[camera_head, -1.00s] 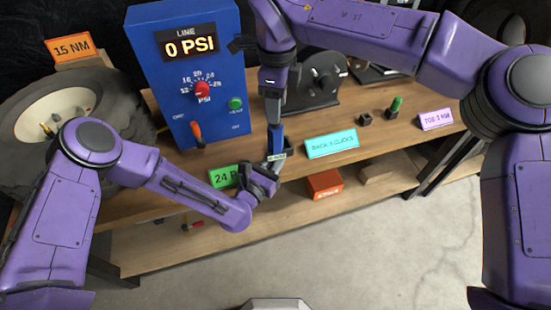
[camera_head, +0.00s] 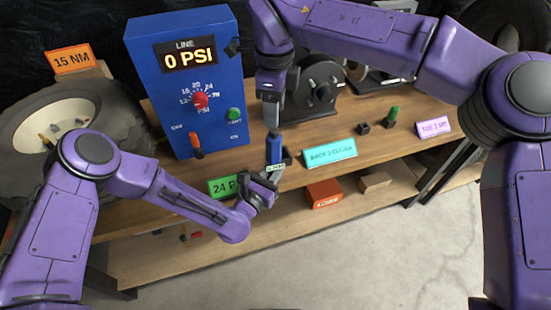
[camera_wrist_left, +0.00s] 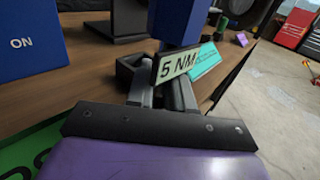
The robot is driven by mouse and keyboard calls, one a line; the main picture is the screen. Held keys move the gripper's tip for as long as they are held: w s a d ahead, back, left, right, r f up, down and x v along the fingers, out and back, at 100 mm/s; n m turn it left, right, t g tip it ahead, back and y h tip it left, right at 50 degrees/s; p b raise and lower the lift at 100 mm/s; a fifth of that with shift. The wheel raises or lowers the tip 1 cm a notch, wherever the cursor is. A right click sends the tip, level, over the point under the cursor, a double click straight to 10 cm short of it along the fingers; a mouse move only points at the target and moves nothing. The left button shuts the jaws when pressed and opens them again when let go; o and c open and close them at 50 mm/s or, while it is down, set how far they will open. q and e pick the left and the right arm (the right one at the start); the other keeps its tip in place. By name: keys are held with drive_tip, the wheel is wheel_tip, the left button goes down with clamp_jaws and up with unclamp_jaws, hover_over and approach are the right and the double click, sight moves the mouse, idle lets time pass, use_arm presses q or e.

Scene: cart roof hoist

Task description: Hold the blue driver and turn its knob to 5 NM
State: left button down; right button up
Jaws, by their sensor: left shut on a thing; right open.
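The blue driver (camera_head: 274,149) stands roughly upright at the front edge of the bench. My left gripper (camera_head: 266,183) is shut on its lower part, from below and in front. A pale plate reading "5 NM" (camera_wrist_left: 178,64) sits on the driver's front in the left wrist view, where the blue body (camera_wrist_left: 182,22) rises out of the top of the picture. My right gripper (camera_head: 271,118) points down just above the driver's top and is open and empty. Whether it touches the driver, and how the knob is set, I cannot tell.
A blue box (camera_head: 188,55) with a "0 PSI" display stands behind left, beside a wheel (camera_head: 40,125). A cyan sign (camera_head: 330,153), a dark holder with a green-topped peg (camera_head: 393,117) and a black machine (camera_head: 318,88) are to the right. An orange box (camera_head: 323,193) lies on the lower shelf.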

use_arm(q)
drive_tip(key=shift+s+f, duration=0.2)
drive_tip(key=shift+f, duration=0.1)
drive_tip(key=c, duration=0.9)
unclamp_jaws()
drive_tip(key=shift+w, duration=0.15)
use_arm(e)
drive_tip(key=shift+w+f, duration=0.1)
use_arm(q)
drive_tip(key=shift+r, duration=0.1)
